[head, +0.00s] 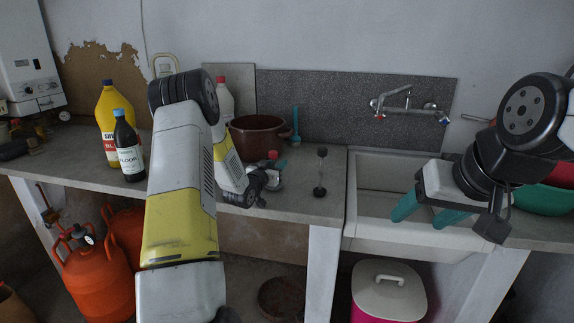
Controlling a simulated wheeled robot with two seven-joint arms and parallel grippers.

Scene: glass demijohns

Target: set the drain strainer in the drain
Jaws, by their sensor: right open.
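A small dark upright piece with a thin stem and round base (320,172) stands on the counter left of the sink; I cannot tell whether it is the drain strainer. No other strainer can be made out. The white sink (376,172) is at the right, and its drain is not visible. My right gripper (428,215), with teal fingers, is open and empty over the sink's front part. My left gripper (258,194) is low over the counter, left of the dark piece and apart from it; its fingers are too small and dark to read.
A brown pot (258,136), a yellow bottle (106,112) and a dark bottle (128,148) stand on the counter. A wall tap (408,108) is above the sink. A green bowl (540,198) is right of it. Orange gas bottles (82,272) and a lidded bin (388,290) are below.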

